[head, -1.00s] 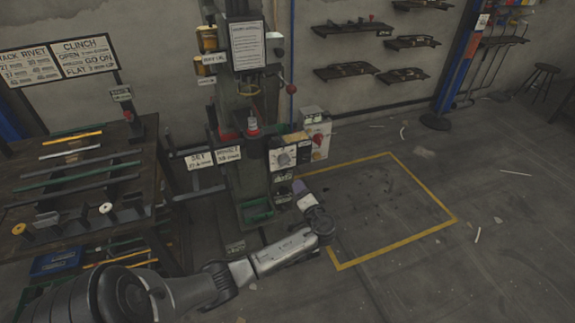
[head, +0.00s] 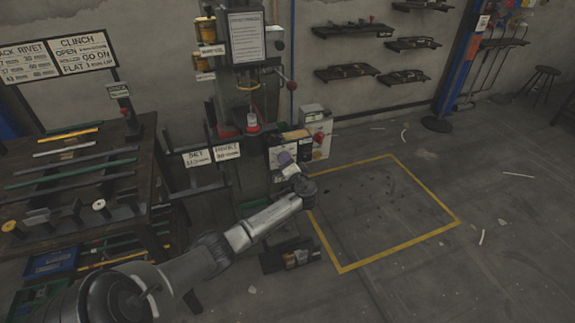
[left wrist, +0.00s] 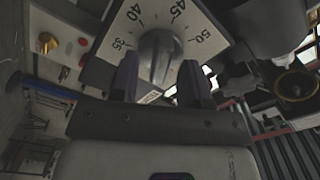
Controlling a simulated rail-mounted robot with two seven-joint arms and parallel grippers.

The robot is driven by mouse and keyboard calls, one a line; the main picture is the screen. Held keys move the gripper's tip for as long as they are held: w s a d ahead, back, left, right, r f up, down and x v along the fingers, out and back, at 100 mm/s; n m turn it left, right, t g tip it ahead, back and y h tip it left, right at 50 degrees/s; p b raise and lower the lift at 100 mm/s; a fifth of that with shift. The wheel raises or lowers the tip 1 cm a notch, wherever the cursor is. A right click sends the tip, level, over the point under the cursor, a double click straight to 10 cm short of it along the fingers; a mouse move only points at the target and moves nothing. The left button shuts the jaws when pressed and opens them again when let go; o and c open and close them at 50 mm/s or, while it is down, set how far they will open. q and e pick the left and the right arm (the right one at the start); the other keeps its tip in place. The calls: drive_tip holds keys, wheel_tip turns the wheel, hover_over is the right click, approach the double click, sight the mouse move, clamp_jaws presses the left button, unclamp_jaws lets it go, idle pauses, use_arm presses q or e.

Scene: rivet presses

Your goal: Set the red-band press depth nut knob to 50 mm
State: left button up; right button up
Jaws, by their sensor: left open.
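The green press (head: 243,105) with a red band at its ram stands at the middle of the head view. Its white dial plate (head: 305,150) is partly hidden behind my left gripper (head: 287,163). In the left wrist view the dial plate (left wrist: 110,42) shows the marks 35, 40, 45 and 50. The grey depth nut knob (left wrist: 160,52) is at its middle. My left gripper (left wrist: 158,84) is open, with its dark fingers on either side of the knob's lower part. I cannot tell whether they touch it, nor which mark the knob points to. My right gripper is not in view.
Small signs (head: 226,152) stand left of the press. A workbench (head: 60,165) with bars is at the left. The yellow-outlined floor area (head: 385,205) is clear.

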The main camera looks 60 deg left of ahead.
use_arm(q)
drive_tip(key=shift+a, duration=0.15)
drive_tip(key=shift+c, duration=0.3)
clamp_jaws()
drive_tip(key=shift+m+p, duration=4.15)
drive_tip(key=shift+m, duration=0.95)
drive_tip(key=shift+f, duration=0.1)
